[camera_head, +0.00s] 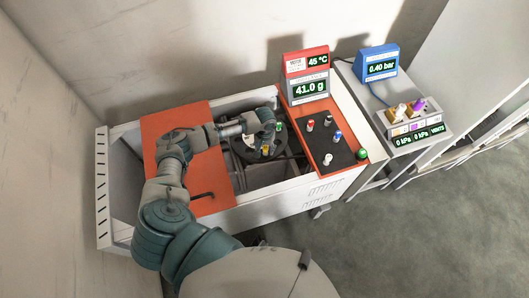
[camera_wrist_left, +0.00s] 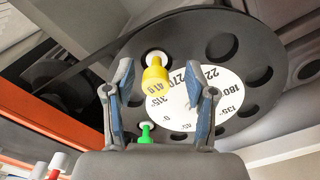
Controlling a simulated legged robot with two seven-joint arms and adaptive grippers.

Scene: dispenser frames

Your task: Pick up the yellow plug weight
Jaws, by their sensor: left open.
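In the head view a small yellow spot, likely this weight (camera_head: 265,150), shows on the carousel below my left gripper (camera_head: 268,120). In the left wrist view my left gripper (camera_wrist_left: 168,82) is open, one finger on each side of the yellow weight. The weight lies nearer the left finger, and I see no clear contact. My right gripper is not in view.
A green plug (camera_wrist_left: 145,132) is close by on the carousel. A white dial (camera_wrist_left: 205,95) with degree numbers is at its centre. An orange panel (camera_head: 305,110) with several plugs and a 41.0 g display (camera_head: 310,88) stands to the right. An orange cover (camera_head: 165,120) is at left.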

